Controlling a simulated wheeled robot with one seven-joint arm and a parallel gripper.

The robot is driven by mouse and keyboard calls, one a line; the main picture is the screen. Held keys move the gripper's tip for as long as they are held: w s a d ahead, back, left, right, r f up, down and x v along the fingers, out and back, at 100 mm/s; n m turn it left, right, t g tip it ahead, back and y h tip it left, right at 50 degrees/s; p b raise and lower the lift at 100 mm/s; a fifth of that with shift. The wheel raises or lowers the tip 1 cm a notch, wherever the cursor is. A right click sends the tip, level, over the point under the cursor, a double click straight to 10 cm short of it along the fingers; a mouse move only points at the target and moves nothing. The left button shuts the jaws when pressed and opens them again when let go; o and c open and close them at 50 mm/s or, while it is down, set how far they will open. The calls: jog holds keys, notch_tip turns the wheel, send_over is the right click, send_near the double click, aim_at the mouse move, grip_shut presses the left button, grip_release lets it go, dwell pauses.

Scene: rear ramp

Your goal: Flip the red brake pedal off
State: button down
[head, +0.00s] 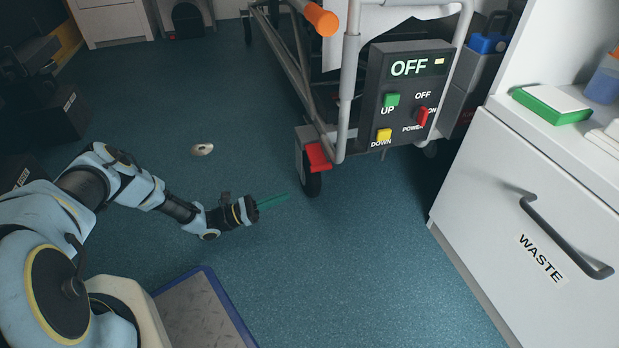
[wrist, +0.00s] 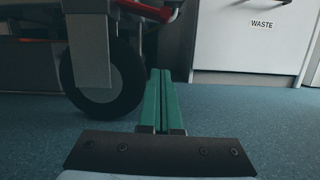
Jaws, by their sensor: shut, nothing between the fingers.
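The red brake pedal (head: 318,156) sticks out above the wheel (head: 312,182) at the near corner of the wheeled frame. In the wrist view, the red pedal (wrist: 145,9) shows at the top edge, partly cut off, above and beyond my fingertips. My gripper (head: 287,196) is low over the floor, to the left of the wheel and below the pedal in the head view. Its green fingers (wrist: 160,72) are shut together with nothing between them. They look apart from the pedal; the exact gap is hard to tell.
A control box (head: 405,95) reading OFF, with green, yellow and red controls, hangs on the frame. A white cabinet with a WASTE drawer (head: 540,235) stands at right. A small round object (head: 202,149) lies on the floor. The floor between gripper and drawer is clear.

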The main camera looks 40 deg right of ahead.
aim_at(317, 157)
jog(key=s+d+r+b, duration=0.3)
jog(key=d+r, duration=0.3)
jog(key=d, duration=0.3)
jog(key=shift+s+r+b, duration=0.25)
jog(key=shift+s+b, duration=0.1)
jog(key=shift+b, duration=0.05)
jog(key=shift+w+d, duration=0.1)
jog(key=shift+d, duration=0.05)
